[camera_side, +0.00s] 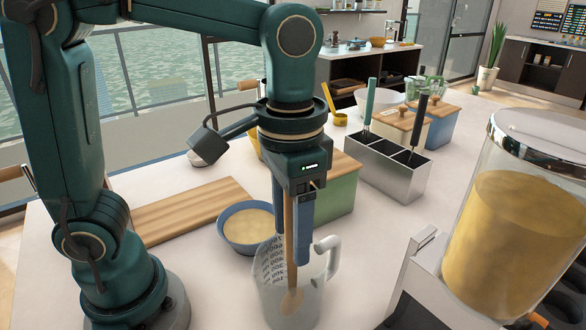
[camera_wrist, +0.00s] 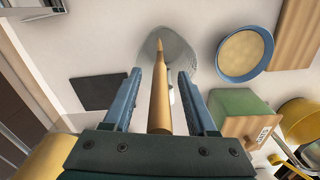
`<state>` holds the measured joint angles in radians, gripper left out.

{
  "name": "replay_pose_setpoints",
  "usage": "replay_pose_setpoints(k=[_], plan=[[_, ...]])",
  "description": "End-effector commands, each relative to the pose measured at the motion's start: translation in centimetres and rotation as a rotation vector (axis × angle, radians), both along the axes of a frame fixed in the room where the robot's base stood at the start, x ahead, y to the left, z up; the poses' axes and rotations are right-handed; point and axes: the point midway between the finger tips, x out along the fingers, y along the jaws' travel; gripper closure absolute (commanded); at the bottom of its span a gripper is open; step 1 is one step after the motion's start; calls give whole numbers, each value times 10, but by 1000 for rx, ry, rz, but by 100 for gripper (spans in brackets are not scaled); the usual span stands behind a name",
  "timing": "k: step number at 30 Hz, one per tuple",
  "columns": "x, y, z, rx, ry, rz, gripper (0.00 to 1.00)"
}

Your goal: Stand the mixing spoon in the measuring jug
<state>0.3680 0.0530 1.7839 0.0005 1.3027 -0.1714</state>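The wooden mixing spoon (camera_side: 292,300) stands nearly upright in the clear measuring jug (camera_side: 328,256). Its bowl end is low inside the jug and its handle rises up between my fingers. My gripper (camera_side: 291,248) points down over the jug, its fingertips at about the jug's rim. In the wrist view the blue fingers of my gripper (camera_wrist: 160,78) are apart, with a gap on each side of the spoon handle (camera_wrist: 159,95). The jug (camera_wrist: 181,53) shows beyond the fingertips there, partly hidden by the handle and fingers.
A blue bowl (camera_side: 226,236) of pale contents sits left of the jug, near a wooden board (camera_side: 185,212). A green box (camera_side: 342,190) and a metal utensil holder (camera_side: 393,170) stand behind. A large dispenser (camera_side: 515,230) is at right.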

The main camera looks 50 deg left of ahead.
Motion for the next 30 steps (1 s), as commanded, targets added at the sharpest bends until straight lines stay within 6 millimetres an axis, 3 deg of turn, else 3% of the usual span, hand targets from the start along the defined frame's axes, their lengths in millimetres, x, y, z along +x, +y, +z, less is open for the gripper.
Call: replay_pose_setpoints(k=[10, 30], plan=[[1, 0, 10, -2, -4, 0, 42], [1, 0, 98, -2, -4, 0, 42]])
